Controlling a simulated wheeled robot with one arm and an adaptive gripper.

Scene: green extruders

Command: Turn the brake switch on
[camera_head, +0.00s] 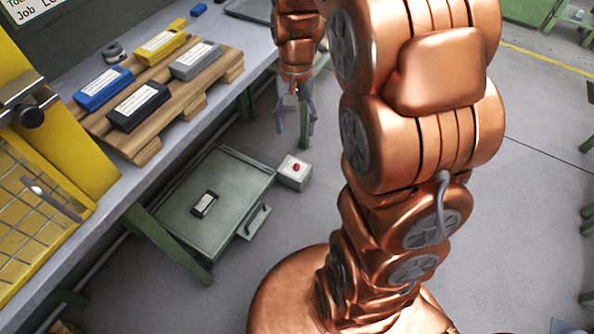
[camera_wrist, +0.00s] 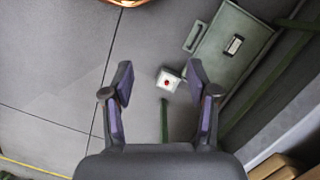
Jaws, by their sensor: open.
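A small white box with a red button (camera_head: 295,171) on top is beside the green cabinet, below the workbench edge. It is the only switch-like thing I see; I cannot tell whether it is on or off. It also shows in the wrist view (camera_wrist: 168,81), between the fingertips but farther away. My gripper (camera_head: 295,130) hangs above and behind the box in the head view, pointing down, apart from it. In the wrist view the two fingers of my gripper (camera_wrist: 160,76) are spread wide with nothing between them.
A green cabinet (camera_head: 185,215) with a handle and a dark labelled item (camera_head: 204,204) on top stands left of the box. The workbench (camera_head: 190,150) holds a wooden pallet (camera_head: 180,108) with several coloured labelled blocks. The grey floor (camera_head: 530,200) at right is clear.

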